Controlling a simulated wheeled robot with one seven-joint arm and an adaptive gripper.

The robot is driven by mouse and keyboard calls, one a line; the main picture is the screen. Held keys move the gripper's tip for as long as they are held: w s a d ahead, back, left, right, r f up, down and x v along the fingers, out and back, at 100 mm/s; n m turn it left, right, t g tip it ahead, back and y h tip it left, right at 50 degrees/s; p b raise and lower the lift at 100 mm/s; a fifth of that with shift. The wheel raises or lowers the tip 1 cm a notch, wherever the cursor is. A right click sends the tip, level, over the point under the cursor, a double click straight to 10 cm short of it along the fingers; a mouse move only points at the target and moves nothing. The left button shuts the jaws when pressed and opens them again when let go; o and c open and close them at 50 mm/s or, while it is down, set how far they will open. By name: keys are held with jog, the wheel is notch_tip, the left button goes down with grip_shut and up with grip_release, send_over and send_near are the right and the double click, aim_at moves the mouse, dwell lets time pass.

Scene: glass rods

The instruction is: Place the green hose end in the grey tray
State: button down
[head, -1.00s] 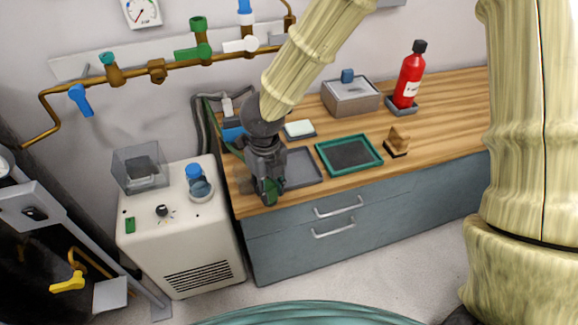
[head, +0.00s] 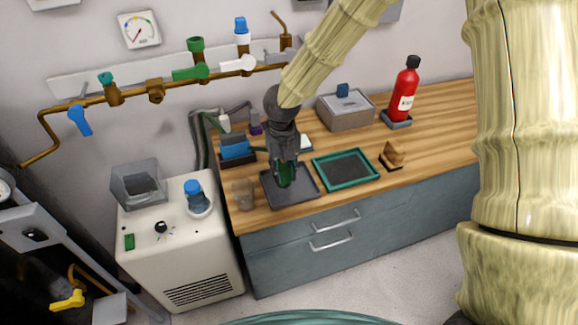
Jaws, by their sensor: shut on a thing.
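My gripper (head: 284,180) is shut on the green hose end (head: 285,174), which shows between the fingers. The hose end is over the middle of the grey tray (head: 304,198); I cannot tell whether it touches the tray floor. The tray is dark grey, shallow and flat on the wooden counter. A piece of dark green hose (head: 258,149) shows to the left of my gripper, and the gripper hides part of the hose.
A teal-rimmed tray (head: 374,178) lies just right of the grey tray. A clear beaker (head: 243,193) stands close on its left. A dark holder with a blue item (head: 234,147) is behind. A brown block (head: 392,155), grey box (head: 345,110) and red bottle (head: 404,90) stand further right.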

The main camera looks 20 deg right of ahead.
jog(key=shift+w+d+f+p, duration=0.3)
jog(key=shift+w+d+f, duration=0.15)
jog(key=shift+f, duration=0.2)
jog(key=shift+w+d+f+p, duration=0.35)
jog(key=shift+w+d+f, duration=0.05)
jog(key=shift+w+f, duration=0.25)
jog(key=shift+w+d+f+p, duration=0.3)
jog(key=shift+w+d+f, duration=0.15)
jog(key=shift+f, duration=0.2)
jog(key=shift+f, duration=0.1)
jog(key=c, duration=1.1)
grip_release()
notch_tip(320, 180, up, 12)
jog(key=shift+r+b, duration=0.15)
jog(key=shift+b, duration=1.05)
